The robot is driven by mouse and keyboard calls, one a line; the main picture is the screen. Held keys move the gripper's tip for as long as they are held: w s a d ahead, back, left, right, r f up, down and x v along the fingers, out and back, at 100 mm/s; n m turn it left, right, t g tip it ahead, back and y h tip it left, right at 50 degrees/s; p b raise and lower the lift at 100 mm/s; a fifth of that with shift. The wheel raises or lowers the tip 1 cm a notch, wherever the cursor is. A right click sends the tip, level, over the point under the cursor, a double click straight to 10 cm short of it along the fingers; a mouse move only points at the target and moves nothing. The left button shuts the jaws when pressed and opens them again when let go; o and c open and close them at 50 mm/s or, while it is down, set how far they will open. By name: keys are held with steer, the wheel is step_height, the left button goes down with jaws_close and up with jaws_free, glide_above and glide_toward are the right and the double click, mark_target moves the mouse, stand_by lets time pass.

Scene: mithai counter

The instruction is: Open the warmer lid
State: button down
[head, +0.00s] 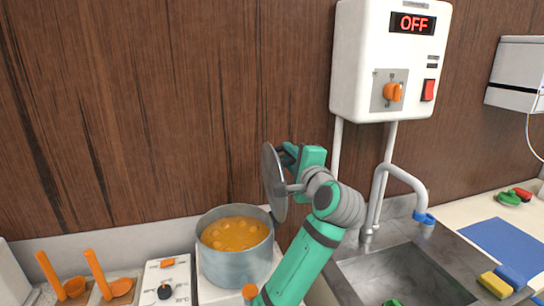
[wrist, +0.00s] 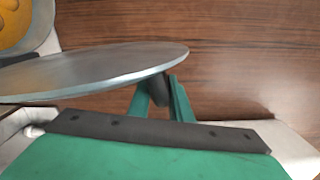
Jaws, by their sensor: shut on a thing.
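The warmer is a round grey metal pot (head: 237,265) with orange food and pale round pieces inside, its top uncovered. The lid (head: 272,183) is a grey metal disc held off the pot, tilted nearly upright in the head view, just right of and above the pot's rim. My gripper (head: 290,160) is on the lid's right side, shut on its handle. In the wrist view the lid (wrist: 95,72) spans the upper left, and my gripper's fingers (wrist: 160,100) meet a dark knob under its edge. The grip itself is partly hidden.
A white control box (head: 390,55) reading OFF hangs on the wooden wall. A steel sink (head: 400,277) with a grey tap (head: 400,180) lies right of my arm. Orange ladles (head: 98,272) and a white box with a black knob (head: 166,281) stand left of the pot.

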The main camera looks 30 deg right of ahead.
steer(key=shift+s+d+f+m, duration=0.1)
steer(key=shift+s+d+m, duration=0.2)
steer(key=shift+d+m, duration=0.45)
steer(key=shift+s+d+m, duration=0.3)
steer(key=shift+d+m, duration=0.05)
steer(key=shift+d, duration=0.75)
steer(key=shift+w+a, duration=0.1)
steer(key=c, duration=1.7)
jaws_free()
steer(key=shift+c, duration=0.2)
steer(key=shift+f, duration=0.3)
steer(key=v, duration=1.1)
steer(key=shift+d, duration=0.25)
